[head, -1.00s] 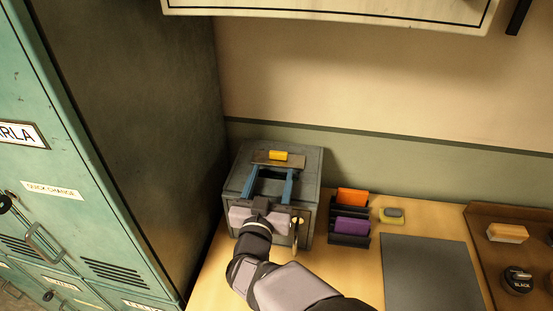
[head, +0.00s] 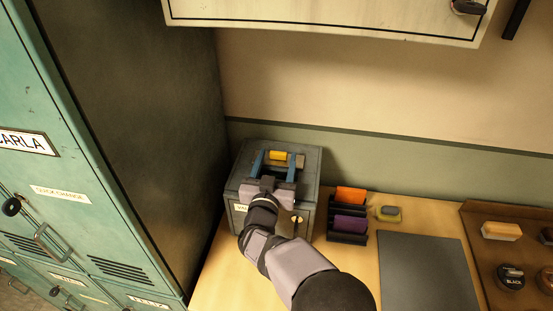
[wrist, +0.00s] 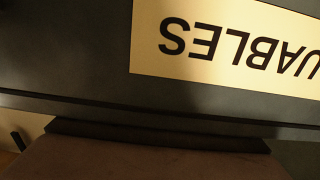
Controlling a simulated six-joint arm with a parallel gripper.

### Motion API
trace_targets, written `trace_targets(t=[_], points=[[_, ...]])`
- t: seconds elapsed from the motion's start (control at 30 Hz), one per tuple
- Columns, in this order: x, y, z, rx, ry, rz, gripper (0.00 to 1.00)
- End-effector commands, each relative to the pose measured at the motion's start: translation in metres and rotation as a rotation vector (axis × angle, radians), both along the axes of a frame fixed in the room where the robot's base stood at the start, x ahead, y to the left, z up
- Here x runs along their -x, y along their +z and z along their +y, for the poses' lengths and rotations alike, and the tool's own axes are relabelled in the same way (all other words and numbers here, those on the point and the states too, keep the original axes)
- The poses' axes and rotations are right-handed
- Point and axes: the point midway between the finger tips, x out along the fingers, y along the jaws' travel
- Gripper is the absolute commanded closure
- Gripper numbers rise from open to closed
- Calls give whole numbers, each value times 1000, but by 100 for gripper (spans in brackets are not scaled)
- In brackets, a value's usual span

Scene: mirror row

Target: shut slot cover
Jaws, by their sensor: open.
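The grey metal box (head: 308,175) stands on the bench beside the tall locker. On its top lies a brownish slot cover (head: 300,160) with a yellow tab (head: 278,156). My gripper (head: 275,160) reaches over the box top from the front. Its two blue fingers are apart, one on each side of the yellow tab; whether they touch it I cannot tell. The slot is largely hidden by my gripper. In the wrist view the box's front shows a cream label (wrist: 225,40), upside down and partly cut off, reading "...UABLES". No fingers or cover show there.
A small dark rack with an orange block (head: 350,195) and a purple block (head: 349,223) stands close to the box's right. A sponge (head: 388,213), a dark mat (head: 430,275) and a brown tray (head: 473,228) lie farther right. Teal lockers (head: 40,100) wall off the left.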

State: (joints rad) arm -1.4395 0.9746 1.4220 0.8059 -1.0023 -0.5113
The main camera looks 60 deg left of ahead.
Motion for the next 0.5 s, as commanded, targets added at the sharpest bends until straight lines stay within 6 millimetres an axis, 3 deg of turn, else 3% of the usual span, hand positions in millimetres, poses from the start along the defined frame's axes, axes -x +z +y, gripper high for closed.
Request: trace_targets(t=[0.03, 0.27, 0.5], points=[[0, 0, 0, 0, 0, 0, 47], [0, 0, 0, 0, 0, 0, 100], [12, -1, -9, 0, 3, 1, 100]])
